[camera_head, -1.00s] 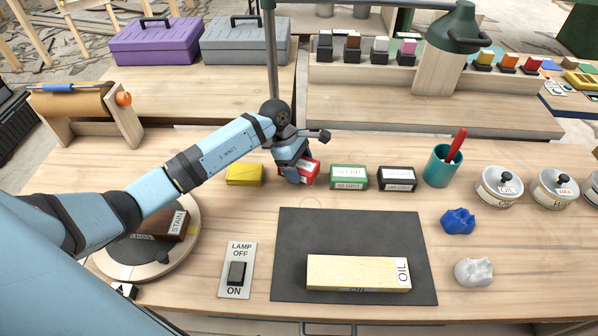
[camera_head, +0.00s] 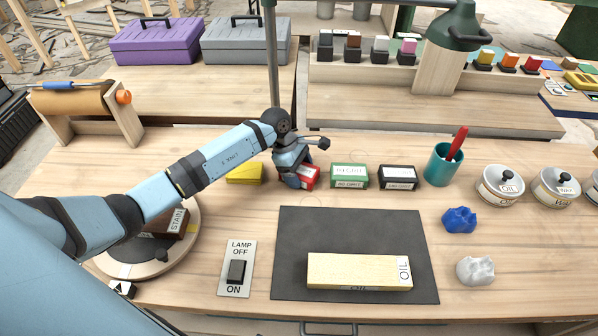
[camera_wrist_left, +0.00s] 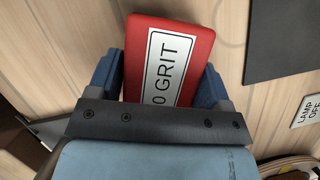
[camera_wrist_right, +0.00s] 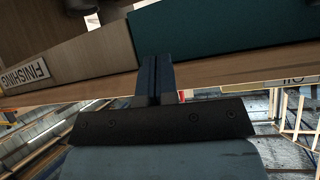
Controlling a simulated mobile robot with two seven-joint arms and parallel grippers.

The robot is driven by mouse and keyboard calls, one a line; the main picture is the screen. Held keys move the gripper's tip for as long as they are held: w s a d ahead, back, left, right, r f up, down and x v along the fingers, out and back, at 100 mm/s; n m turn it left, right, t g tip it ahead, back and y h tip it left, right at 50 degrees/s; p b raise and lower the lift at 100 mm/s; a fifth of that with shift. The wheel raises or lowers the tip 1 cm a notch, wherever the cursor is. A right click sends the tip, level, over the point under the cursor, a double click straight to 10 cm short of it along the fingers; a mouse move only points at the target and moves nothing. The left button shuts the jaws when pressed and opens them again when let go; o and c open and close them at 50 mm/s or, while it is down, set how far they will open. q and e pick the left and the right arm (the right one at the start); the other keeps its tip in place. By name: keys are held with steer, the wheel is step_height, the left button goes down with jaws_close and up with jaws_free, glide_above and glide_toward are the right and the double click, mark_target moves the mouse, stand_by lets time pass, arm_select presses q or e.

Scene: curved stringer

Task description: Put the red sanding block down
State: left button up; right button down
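The red sanding block (camera_head: 309,177) is at the back of the workbench, between the yellow block and the green block. In the left wrist view its red top with a white "0 GRIT" label (camera_wrist_left: 168,65) fills the space between the fingers. My left gripper (camera_wrist_left: 164,72) has one blue finger close against each side of the block and appears shut on it. In the head view this gripper (camera_head: 300,172) covers the block's left part. The block appears at bench level; any small gap beneath is hidden. My right gripper (camera_wrist_right: 158,65) is shut and empty, outside the head view.
A yellow block (camera_head: 244,173) stands left of the red one; green (camera_head: 349,177) and black (camera_head: 397,178) blocks stand right. A dark mat (camera_head: 290,265) with an oil-labelled board (camera_head: 355,271) lies in front. The lamp switch (camera_head: 237,270) is front left.

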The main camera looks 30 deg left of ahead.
arm_select(q)
steer(key=shift+o, duration=0.8)
steer(key=shift+s+d+f, duration=0.15)
steer(key=shift+s+f, duration=0.15)
steer(key=shift+f, duration=0.5)
steer(key=shift+r+p, duration=0.6)
steer(key=shift+p, duration=0.05)
steer(key=v, duration=1.2)
steer(key=shift+w+r, duration=0.3)
steer(key=shift+r, duration=0.05)
